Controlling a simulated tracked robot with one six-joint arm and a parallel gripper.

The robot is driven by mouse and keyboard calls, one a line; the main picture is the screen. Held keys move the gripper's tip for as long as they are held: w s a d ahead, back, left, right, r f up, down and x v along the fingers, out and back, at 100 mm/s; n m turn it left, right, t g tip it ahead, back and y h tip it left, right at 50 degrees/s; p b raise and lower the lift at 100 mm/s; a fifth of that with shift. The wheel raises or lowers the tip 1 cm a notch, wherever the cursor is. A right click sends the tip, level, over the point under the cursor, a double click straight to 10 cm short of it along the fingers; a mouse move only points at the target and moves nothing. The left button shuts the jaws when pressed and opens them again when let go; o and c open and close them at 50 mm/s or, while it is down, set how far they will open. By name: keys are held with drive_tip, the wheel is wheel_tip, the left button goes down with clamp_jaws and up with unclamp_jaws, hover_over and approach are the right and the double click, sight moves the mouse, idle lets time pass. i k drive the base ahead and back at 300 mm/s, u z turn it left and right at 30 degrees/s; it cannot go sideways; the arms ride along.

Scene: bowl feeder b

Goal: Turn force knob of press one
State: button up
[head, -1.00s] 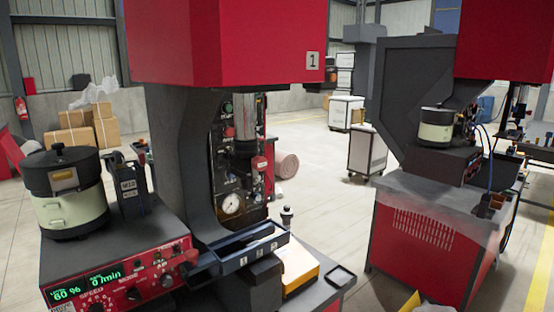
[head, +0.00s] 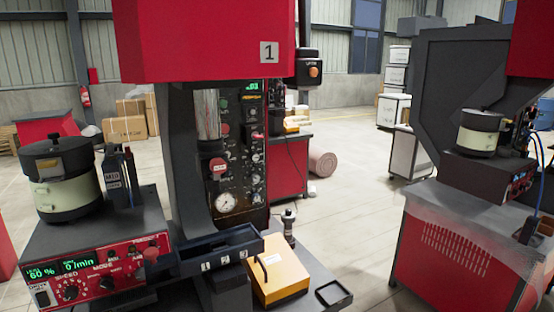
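Press one (head: 203,40) stands left of centre in the head view, with a red top housing and a "1" plate (head: 269,52). Its dark control panel (head: 249,160) faces me beside the column. The panel carries a small green display, a round white gauge (head: 225,202) and several small knobs and buttons. Labels there are too small to read, so I cannot tell which is the force knob. A red sleeve with a white label (head: 217,168) hangs under the shiny ram (head: 207,113) and hides part of the panel. My gripper is not in view.
A feeder control box (head: 100,272) with knobs, reading 60 %, stands front left under a bowl feeder (head: 66,190). A numbered dark tray (head: 220,248) and a yellow box (head: 278,270) lie before the press. A second press station (head: 460,235) stands right. Floor between is open.

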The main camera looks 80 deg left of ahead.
sight(254, 156)
drive_tip(key=i, duration=0.8)
drive_tip(key=u, duration=4.1)
